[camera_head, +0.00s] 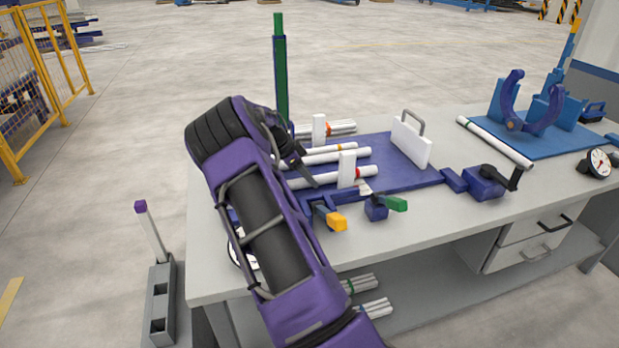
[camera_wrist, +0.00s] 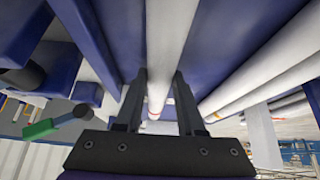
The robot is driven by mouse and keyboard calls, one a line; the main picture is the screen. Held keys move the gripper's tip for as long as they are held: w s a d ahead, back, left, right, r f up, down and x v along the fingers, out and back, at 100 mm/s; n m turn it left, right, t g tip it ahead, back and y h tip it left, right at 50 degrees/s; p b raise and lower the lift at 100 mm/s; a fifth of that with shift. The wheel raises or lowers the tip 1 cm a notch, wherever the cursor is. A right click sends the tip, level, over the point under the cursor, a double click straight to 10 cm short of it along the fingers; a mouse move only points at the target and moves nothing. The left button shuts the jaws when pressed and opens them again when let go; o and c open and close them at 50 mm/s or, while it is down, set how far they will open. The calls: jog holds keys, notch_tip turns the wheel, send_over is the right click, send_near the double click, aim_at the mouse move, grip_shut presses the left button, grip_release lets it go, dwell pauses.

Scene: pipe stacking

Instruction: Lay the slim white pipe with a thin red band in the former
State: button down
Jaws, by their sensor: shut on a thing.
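The slim white pipe with a thin red band (camera_head: 329,179) is at the dark blue former (camera_head: 405,177) on the bench. In the wrist view the white pipe (camera_wrist: 170,35) runs down between the two black fingers, with its red band near the fingertips. My gripper (camera_head: 312,175) is shut on this pipe, at its left part in the head view. My gripper also shows in the wrist view (camera_wrist: 158,100). I cannot tell whether the pipe touches the former's floor. My arm hides the former's left end.
A white pipe with an orange band (camera_head: 322,155) lies just behind, close to my fingers. White upright plates (camera_head: 347,169) and a handled white block (camera_head: 410,142) stand on the former. Yellow (camera_head: 336,221) and green (camera_head: 397,204) clamp handles sit at its front edge.

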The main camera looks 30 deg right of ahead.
jog(key=c, duration=0.5)
grip_release()
jog(key=shift+f, duration=0.1)
jog(key=shift+w+a+r, duration=0.1)
jog(key=shift+a+r, duration=0.05)
jog(key=shift+r, duration=0.25)
jog(key=p+v, duration=0.1)
jog(key=v, duration=1)
jog(key=shift+a+r, duration=0.1)
jog(key=shift+r, duration=0.1)
jog(key=shift+r, duration=0.1)
